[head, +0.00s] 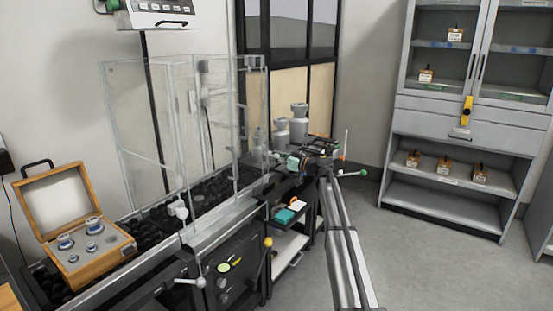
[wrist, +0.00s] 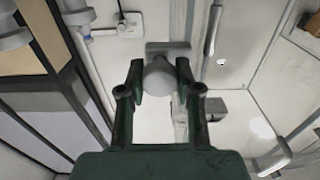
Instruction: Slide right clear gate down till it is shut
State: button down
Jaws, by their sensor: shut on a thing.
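The clear enclosure (head: 165,130) stands on the long bench in the head view, with thin pale edges. Its right clear gate (head: 253,125) is at the enclosure's right end; its exact height is hard to tell through the transparent panels. My gripper (head: 283,159) is beside that right end, small and partly mixed with the arm in view. In the wrist view, the dark green fingers of my gripper (wrist: 160,72) are shut on a pale round knob (wrist: 160,82), one finger on each side. A grey mounting piece (wrist: 168,47) shows just beyond the knob.
An open wooden weight box (head: 75,225) is at the left. Grey cylindrical weights (head: 299,122) stand behind my gripper. A shelf with a teal item (head: 285,215) is below it. A grey cabinet (head: 450,135) stands right, with open floor (head: 425,265) in front.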

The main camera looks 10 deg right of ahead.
jog(key=shift+s+f, duration=0.1)
jog(key=shift+f, duration=0.15)
jog(key=c, duration=1.1)
grip_release()
jog(key=shift+o, duration=0.2)
jog(key=shift+f, duration=0.15)
jog(key=shift+s+d, duration=0.1)
jog(key=shift+d, duration=0.05)
jog(key=v, duration=1.1)
jog(key=shift+s+d, duration=0.2)
